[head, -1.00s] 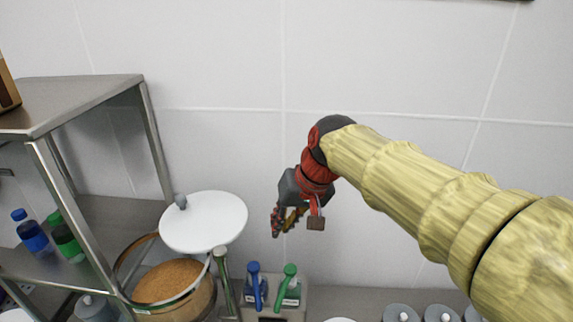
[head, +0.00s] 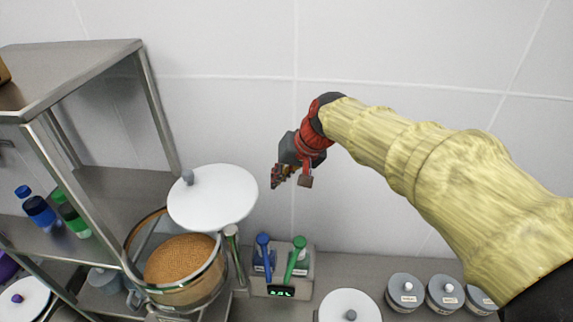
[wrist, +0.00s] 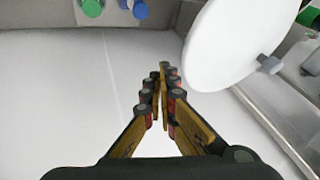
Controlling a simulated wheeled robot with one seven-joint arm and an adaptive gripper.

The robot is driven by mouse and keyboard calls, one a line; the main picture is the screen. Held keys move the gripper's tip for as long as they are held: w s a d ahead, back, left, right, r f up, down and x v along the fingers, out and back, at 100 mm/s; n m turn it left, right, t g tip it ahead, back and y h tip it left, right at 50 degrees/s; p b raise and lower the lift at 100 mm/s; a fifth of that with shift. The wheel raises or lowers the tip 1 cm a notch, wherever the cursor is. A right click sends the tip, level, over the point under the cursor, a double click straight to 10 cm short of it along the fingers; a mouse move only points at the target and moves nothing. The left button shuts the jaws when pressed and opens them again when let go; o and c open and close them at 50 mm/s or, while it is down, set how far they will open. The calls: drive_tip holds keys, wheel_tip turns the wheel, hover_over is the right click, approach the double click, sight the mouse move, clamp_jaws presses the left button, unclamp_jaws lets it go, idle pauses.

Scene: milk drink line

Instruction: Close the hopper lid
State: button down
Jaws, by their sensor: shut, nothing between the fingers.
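The hopper lid (head: 213,200) is a round white disc with a grey knob (head: 188,177). It is swung up and tilted above the glass-walled hopper (head: 131,262), which holds brown granules (head: 183,260). The hopper is open. My gripper (head: 276,176) is shut and empty, up in the air to the right of the lid. In the wrist view my gripper (wrist: 160,72) points past the left edge of the white lid (wrist: 240,40), and its knob (wrist: 270,64) shows on the lid's right side. I see no contact with the lid.
A metal shelf (head: 75,62) with blue (head: 38,210) and green (head: 70,213) bottles stands left of the hopper. A dispenser with blue (head: 263,245) and green (head: 298,250) handles stands to its right. Several lidded grey pots (head: 405,288) line the right counter. The wall is close behind.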

sight(192, 195)
drive_tip(key=shift+a+f+p, duration=0.25)
drive_tip(key=shift+a+f, duration=0.05)
drive_tip(key=shift+a, duration=0.55)
drive_tip(key=shift+a+f+p, duration=0.2)
drive_tip(key=shift+a+f, duration=0.1)
drive_tip(key=shift+a, duration=0.5)
drive_tip(key=shift+w+a+n+b, duration=0.3)
drive_tip(key=shift+a+n+b, duration=0.1)
drive_tip(key=shift+a, duration=0.1)
